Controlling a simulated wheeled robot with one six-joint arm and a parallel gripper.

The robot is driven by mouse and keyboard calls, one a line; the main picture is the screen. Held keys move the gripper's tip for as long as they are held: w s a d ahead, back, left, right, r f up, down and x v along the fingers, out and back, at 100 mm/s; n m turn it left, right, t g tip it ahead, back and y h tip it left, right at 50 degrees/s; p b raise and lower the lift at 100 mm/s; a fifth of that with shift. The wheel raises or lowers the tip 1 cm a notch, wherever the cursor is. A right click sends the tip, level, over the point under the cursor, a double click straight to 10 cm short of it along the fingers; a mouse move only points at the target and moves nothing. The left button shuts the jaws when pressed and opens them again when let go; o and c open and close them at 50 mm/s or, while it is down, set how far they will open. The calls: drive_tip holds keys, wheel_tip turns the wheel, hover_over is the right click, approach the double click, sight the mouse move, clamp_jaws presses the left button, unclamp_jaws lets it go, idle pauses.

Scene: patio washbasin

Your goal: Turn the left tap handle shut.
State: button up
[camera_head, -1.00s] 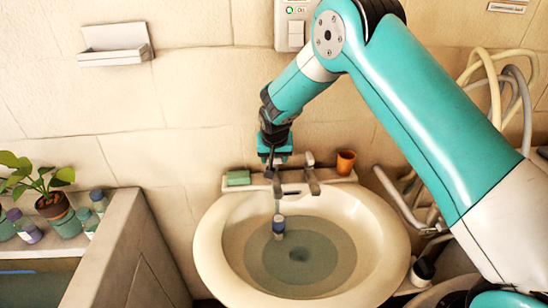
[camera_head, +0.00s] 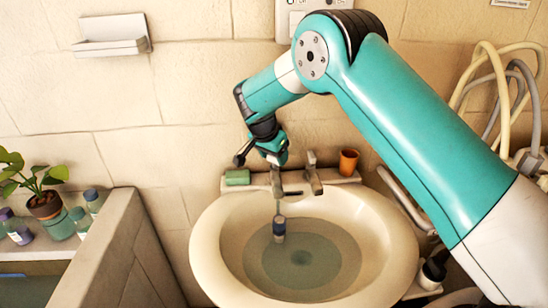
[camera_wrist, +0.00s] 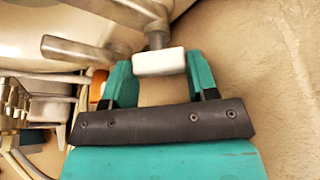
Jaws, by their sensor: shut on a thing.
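The left tap (camera_head: 277,183) stands on the back ledge of the washbasin (camera_head: 205,245). The head view hides most of the handle behind my gripper. A thin pale line, perhaps water, runs from below the left tap to a small dark-and-white object (camera_head: 279,228) in the basin. Greenish water (camera_head: 325,262) lies in the basin.
The right tap (camera_head: 313,175) stands close beside my gripper. A green soap bar (camera_head: 238,178) is on the ledge at left, an orange cup (camera_head: 348,161) at right. Pale hoses (camera_head: 482,75) hang on the right. A stone partition (camera_head: 130,245) stands left of the basin.

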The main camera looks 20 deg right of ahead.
drive_tip(key=shift+m, duration=0.3)
drive_tip(key=o, duration=0.9)
drive_tip(key=shift+o, duration=0.2)
drive_tip(key=shift+r, duration=0.1)
drive_tip(key=n+p, duration=0.1)
drive_tip(key=n, duration=0.1)
drive_tip(key=shift+d+r+n+t+p, duration=0.1)
drive_tip(key=shift+r+n+t+p, duration=0.1)
drive_tip(key=shift+n+t+p, duration=0.2)
drive_tip(key=n+y+p, duration=0.1)
drive_tip(key=n+p, duration=0.1)
drive_tip(key=n, duration=0.1)
drive_tip(key=n+t+y+p, duration=0.1)
drive_tip(key=n+p, duration=0.1)
drive_tip(key=n, duration=0.1)
drive_tip(key=shift+d+y, duration=0.1)
drive_tip(key=shift+y, duration=0.3)
drive_tip(key=s+b+v, duration=0.1)
drive_tip(key=b+v, duration=0.4)
drive_tip(key=v, duration=1.2)
drive_tip(key=s+a+f+n+g+y+b, duration=0.1)
drive_tip(key=s+a+n+y+b, duration=0.1)
drive_tip(key=s, duration=0.9)
drive_tip(key=s+a+f+n+g+y+b, duration=0.1)
drive_tip(key=s+n, duration=0.4)
drive_tip(key=s, duration=0.6)
drive_tip(key=shift+s+a+f+g+y+b, duration=0.4)
drive_tip(key=shift+a+g+b, duration=0.15)
drive_tip(key=shift+b, duration=0.6)
